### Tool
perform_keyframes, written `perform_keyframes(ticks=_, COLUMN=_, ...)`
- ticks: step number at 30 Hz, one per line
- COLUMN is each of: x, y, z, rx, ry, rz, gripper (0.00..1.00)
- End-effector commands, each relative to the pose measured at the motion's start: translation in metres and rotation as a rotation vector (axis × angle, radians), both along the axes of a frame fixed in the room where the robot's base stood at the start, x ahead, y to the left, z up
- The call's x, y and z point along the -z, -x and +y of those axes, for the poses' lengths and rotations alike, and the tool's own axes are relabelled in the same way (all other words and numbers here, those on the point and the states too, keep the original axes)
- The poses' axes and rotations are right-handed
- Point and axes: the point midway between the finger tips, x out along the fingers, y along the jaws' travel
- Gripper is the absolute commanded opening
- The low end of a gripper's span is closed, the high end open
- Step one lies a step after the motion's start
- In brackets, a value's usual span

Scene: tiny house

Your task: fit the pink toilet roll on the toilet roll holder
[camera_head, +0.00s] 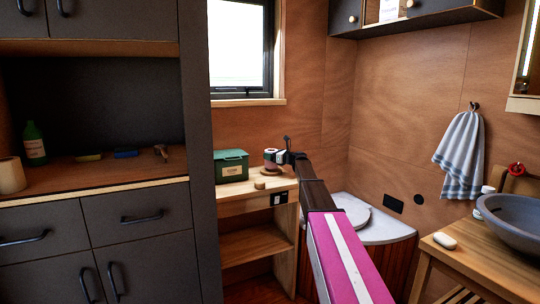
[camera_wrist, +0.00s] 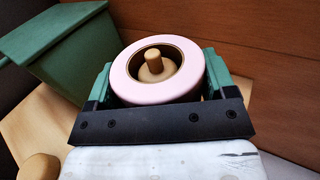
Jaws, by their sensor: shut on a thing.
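The pink toilet roll (camera_wrist: 165,96) sits between the green fingers of my gripper (camera_wrist: 158,78) in the wrist view, which are shut on its sides. The wooden peg of the toilet roll holder (camera_wrist: 153,62) shows inside the roll's hole, with the roll around it. The holder's base is hidden, so I cannot tell how low the roll sits. In the head view the roll (camera_head: 270,156) is small, above the wooden shelf unit, with my gripper (camera_head: 283,156) at its right.
A green box (camera_head: 231,165) stands on the wooden shelf unit (camera_head: 245,191), left of the roll. A small round wooden piece (camera_head: 260,185) lies in front; it also shows in the wrist view (camera_wrist: 38,167). A wooden wall (camera_wrist: 250,40) rises behind. A toilet (camera_head: 352,212) is to the right.

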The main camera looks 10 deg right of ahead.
Motion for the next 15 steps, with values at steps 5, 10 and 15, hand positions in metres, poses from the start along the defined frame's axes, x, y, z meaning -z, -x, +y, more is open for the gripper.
perform_keyframes(ticks=5, x=0.004, y=0.000, z=0.000, rx=0.000, ry=0.000, rz=0.000, gripper=0.52)
perform_keyframes(ticks=10, x=0.008, y=0.000, z=0.000, rx=0.000, ry=0.000, rz=0.000, gripper=0.52)
perform_keyframes(ticks=15, x=0.011, y=0.000, z=0.000, rx=0.000, ry=0.000, rz=0.000, gripper=0.52)
